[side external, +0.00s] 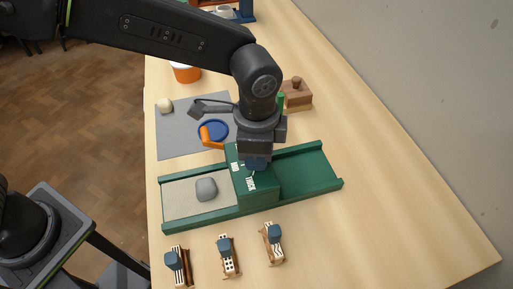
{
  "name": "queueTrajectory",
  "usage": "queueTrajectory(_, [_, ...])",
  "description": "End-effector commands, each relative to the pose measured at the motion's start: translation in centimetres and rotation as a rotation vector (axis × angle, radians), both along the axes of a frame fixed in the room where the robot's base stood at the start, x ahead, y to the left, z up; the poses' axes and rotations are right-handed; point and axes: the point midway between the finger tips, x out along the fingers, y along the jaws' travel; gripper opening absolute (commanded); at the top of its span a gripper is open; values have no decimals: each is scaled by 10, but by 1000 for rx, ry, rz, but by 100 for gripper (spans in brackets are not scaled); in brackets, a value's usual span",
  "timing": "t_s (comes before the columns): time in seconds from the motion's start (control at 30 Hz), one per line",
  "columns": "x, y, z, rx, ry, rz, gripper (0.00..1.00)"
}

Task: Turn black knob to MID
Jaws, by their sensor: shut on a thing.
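A green box (259,198) bridges a long green tray or track (315,170). White lettering on its top reads "MID" on the left and "THICK" nearer the front. My gripper (256,166) points down onto the top of this box, close to the lettering. It is shut on the black knob, which its fingers and body hide. I cannot see the knob's pointer or tell which label it faces. Any further label is hidden behind the gripper.
A grey lump (206,188) lies on the track's pale bed (178,198), left of the box. Three wooden blocks with blue-grey tops (274,231) stand in front. Behind are a grey mat (178,138), a blue round dish (213,127) and a brown wooden block (298,97). The table's right side is clear.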

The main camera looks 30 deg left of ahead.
Motion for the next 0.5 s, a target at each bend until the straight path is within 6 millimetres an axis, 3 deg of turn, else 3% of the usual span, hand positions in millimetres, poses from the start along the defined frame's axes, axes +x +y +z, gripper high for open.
queueTrajectory(0.5, [0,0,0,-1,-1,173,11])
